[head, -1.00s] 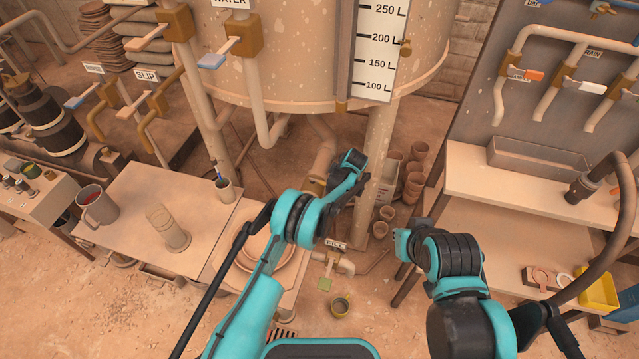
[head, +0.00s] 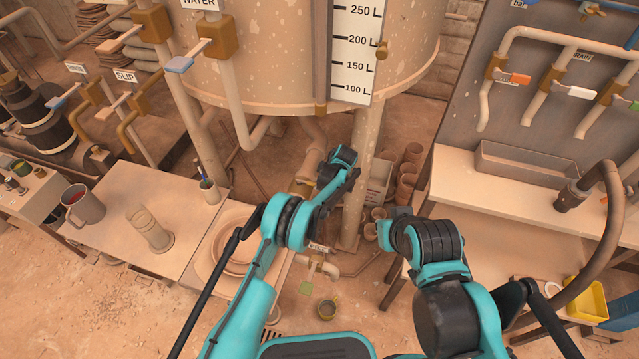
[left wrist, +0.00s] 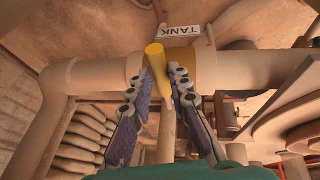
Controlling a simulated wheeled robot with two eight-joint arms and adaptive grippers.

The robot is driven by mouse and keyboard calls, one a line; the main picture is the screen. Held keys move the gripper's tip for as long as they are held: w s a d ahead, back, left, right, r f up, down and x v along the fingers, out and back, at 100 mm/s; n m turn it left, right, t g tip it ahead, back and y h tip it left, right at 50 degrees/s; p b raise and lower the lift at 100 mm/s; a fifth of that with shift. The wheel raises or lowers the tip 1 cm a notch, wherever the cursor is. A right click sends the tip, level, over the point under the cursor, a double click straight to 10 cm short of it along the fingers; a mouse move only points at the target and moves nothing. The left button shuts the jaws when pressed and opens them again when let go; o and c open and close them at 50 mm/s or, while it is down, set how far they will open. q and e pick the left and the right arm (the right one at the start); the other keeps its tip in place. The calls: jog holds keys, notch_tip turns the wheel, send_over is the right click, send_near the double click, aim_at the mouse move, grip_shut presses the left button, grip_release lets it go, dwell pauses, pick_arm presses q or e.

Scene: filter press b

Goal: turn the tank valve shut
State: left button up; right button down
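In the left wrist view, the tank valve shows as a yellow handle (left wrist: 156,62) at a thick pale pipe, below a white TANK label (left wrist: 181,32). My left gripper (left wrist: 164,76) has its two fingers spread on either side of the handle. The handle lies between them; I cannot tell if either finger touches it. In the head view my left gripper (head: 345,180) is low in front of the big tank (head: 270,70); the tank valve cannot be made out there. My right arm (head: 430,250) is folded at lower right, and its fingertips do not show.
A tank leg (head: 357,190) stands just right of my left gripper. A low pipe with a small labelled valve (head: 318,262) and a cup (head: 327,308) are below.

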pick_arm(q)
jog(key=shift+o, duration=1.3)
jog(key=v, duration=1.2)
jog(key=shift+d+f, duration=0.1)
